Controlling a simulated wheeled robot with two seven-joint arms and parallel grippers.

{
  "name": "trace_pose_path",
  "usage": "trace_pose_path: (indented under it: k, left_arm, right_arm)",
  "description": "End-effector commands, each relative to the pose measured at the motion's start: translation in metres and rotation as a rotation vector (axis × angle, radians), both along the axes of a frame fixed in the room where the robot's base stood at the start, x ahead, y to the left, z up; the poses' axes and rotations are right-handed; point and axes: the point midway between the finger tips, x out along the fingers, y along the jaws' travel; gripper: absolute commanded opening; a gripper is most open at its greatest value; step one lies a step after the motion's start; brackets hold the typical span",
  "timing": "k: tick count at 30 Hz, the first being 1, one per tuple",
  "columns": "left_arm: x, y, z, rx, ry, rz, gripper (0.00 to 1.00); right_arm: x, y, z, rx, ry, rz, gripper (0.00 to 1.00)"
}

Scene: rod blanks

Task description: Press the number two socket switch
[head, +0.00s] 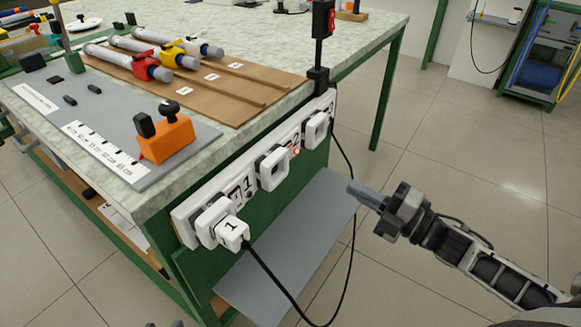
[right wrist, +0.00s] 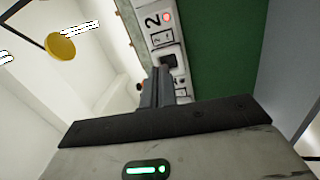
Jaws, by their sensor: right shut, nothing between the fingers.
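The white socket strip (head: 183,222) runs along the green side of the bench. In the head view, the number two marking (head: 295,139) sits beside a glowing red light (head: 297,152). In the right wrist view, the large "2" (right wrist: 152,21), the red light (right wrist: 167,17) and a white switch panel (right wrist: 162,39) show close to a dark socket opening (right wrist: 169,61). My right gripper (head: 354,190) is shut and empty, to the right of the strip in the head view. Its fingers (right wrist: 161,74) point toward the strip and overlap part of it. My left gripper is not visible.
A grey shelf (head: 290,245) juts out below the strip. An orange block (head: 167,140) and several rods lie on the benchtop. Floor to the right is open.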

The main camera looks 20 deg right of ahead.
Motion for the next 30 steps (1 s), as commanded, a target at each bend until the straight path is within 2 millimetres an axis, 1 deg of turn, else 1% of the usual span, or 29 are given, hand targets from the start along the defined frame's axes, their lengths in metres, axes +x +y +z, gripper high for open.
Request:
trace_pose_path:
  k: [1, 6, 12, 16, 20, 30]
  left_arm:
    - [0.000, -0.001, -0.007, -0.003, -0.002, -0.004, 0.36]
    - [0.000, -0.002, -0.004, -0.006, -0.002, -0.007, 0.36]
    - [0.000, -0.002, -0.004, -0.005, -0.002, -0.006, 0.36]
    - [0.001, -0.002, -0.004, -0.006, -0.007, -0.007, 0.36]
    - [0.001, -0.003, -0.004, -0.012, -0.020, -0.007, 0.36]
    - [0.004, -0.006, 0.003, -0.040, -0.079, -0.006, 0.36]
  right_arm:
    - [0.001, -0.003, -0.004, -0.033, -0.029, 0.017, 0.00]
    - [0.001, -0.005, 0.002, -0.063, -0.058, 0.033, 0.00]
    - [0.001, -0.004, 0.002, -0.059, -0.056, 0.032, 0.00]
    - [0.006, -0.001, 0.003, -0.058, -0.058, 0.031, 0.00]
    - [0.022, 0.008, 0.005, -0.059, -0.059, 0.032, 0.00]
    - [0.084, 0.044, 0.014, -0.058, -0.061, 0.032, 0.00]
